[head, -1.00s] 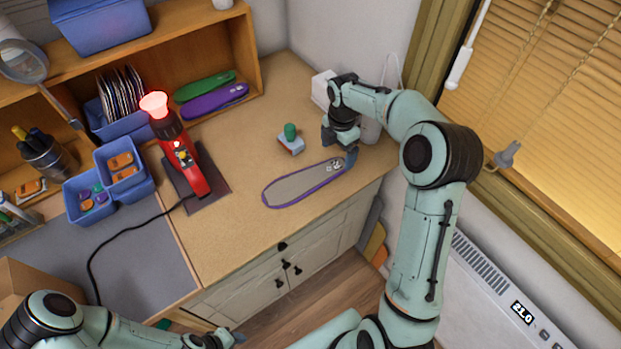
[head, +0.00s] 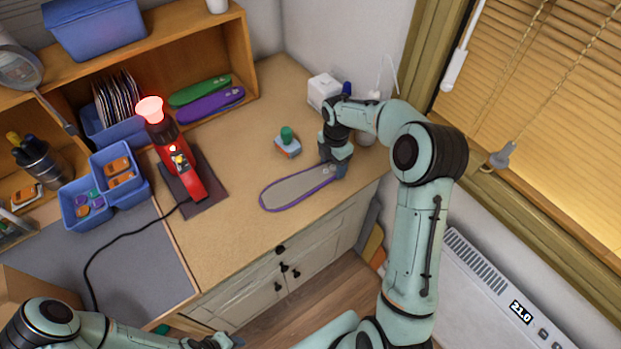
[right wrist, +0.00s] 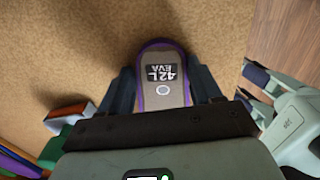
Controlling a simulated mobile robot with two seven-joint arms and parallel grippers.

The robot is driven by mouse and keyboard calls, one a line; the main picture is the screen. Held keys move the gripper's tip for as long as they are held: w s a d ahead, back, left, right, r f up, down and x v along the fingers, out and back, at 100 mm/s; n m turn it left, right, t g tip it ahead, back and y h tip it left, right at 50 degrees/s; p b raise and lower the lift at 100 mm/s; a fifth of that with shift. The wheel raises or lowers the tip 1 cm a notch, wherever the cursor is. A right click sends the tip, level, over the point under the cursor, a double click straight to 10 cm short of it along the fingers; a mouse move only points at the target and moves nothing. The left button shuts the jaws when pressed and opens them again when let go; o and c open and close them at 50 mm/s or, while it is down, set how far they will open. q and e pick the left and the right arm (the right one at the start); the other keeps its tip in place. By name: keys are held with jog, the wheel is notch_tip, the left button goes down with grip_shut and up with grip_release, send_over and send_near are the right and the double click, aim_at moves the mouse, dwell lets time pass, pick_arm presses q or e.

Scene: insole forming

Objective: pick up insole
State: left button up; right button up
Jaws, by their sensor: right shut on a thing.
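The grey insole with a purple rim (head: 290,191) lies on the tan worktop near its front edge. In the right wrist view the insole's near end (right wrist: 163,62) carries a dark label reading 42L EVA. My right gripper (head: 340,170) is down at the insole's right end. Its fingers (right wrist: 163,88) stand on both sides of that end, shut on it. The fingers hide part of the end in the head view. My left gripper (head: 217,342) is at the bottom edge of the head view, far from the insole, and its fingers are unclear.
A small green-knobbed block (head: 287,142) stands just behind the insole. A red heat tool (head: 180,160) with a glowing top stands to the left on a dark mat. Green (head: 200,90) and purple (head: 210,105) insoles lie by the shelf. A white box (head: 323,92) stands behind my right gripper.

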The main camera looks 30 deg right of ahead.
jog(key=shift+r, duration=0.1)
pick_arm(q)
jog(key=shift+w+r+p, duration=0.35)
jog(key=shift+w+r, duration=0.1)
jog(key=shift+w, duration=0.15)
pick_arm(e)
notch_tip(320, 180, up, 20)
jog(key=shift+f, duration=0.1)
